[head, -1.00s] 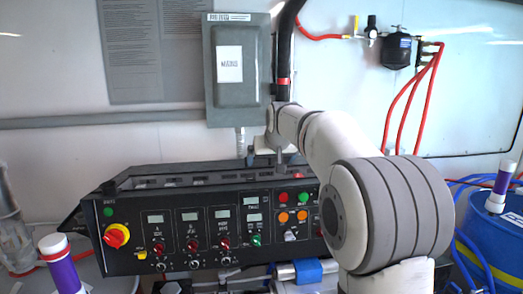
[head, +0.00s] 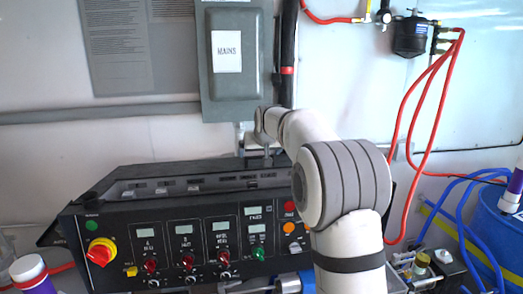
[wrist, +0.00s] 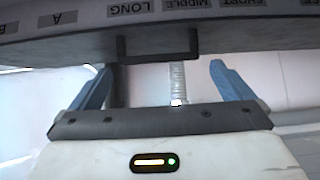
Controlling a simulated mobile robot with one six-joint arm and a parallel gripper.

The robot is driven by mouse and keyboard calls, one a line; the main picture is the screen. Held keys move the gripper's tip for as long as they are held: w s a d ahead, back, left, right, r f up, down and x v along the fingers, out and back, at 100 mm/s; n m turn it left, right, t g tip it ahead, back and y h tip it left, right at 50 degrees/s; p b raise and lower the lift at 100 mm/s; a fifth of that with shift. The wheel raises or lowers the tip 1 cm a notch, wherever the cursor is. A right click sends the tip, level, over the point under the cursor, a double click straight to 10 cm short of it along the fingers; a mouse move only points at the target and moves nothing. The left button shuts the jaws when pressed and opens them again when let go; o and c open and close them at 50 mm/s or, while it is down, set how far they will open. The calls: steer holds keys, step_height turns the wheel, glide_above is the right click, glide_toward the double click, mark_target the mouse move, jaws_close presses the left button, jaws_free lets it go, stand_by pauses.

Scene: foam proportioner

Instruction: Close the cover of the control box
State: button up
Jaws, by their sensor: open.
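The control box is a black console (head: 140,232) with a sloped face of knobs, small displays and buttons, across the lower left of the head view. A dark, labelled edge spans the top of the wrist view, with a dark bracket-like handle (wrist: 157,42) on it. I cannot tell for certain whether this edge is the cover, or how far the cover stands open. My gripper (wrist: 160,70) is open and empty, its blue fingers on either side of the handle and a little below it in the picture. Contact is not clear. In the head view my arm hides the console's right part.
A grey MAINS box (head: 229,62) hangs on the wall behind the console, beside a thick black pipe (head: 288,60). Red hoses (head: 421,110) hang at the right. A blue drum (head: 497,235) stands far right.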

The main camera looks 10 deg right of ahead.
steer(key=shift+x, duration=0.9)
steer(key=shift+d, duration=0.15)
steer(key=shift+c, duration=0.2)
steer(key=c, duration=1)
steer(key=shift+s, duration=0.15)
steer(key=shift+c, duration=0.3)
